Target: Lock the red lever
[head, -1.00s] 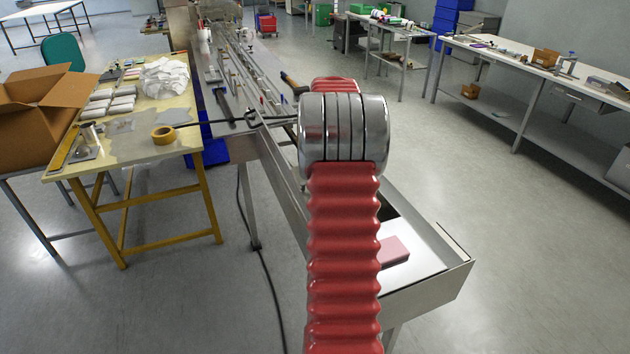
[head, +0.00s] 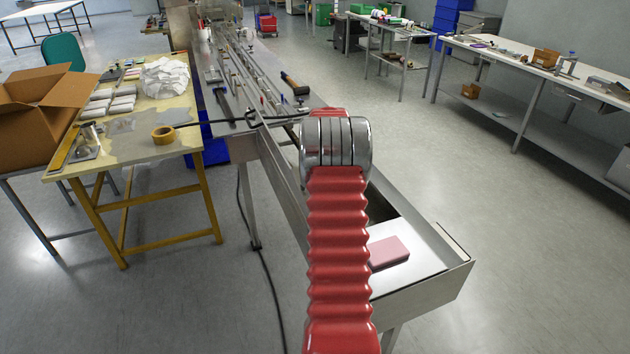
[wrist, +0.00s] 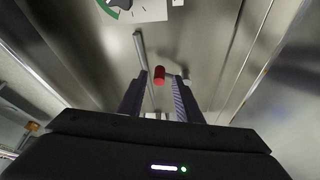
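The red lever (wrist: 160,74) shows in the wrist view as a small red knob in front of a bare metal panel. My gripper (wrist: 161,84) is open, with one dark finger on each side of the red knob in the picture. The knob appears near the fingertip line, and a gap shows on both sides. I cannot tell how far in depth the fingers are from it. In the head view I cannot make out the lever or my gripper; my own red arm covers the middle.
A white plate with a green arc and dark knob (wrist: 125,6) is at the wrist view's top. A metal rod (wrist: 143,52) stands left of the lever. In the head view are a yellow-legged table (head: 125,130), a hammer (head: 294,83) and a pink block (head: 388,252) on the machine.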

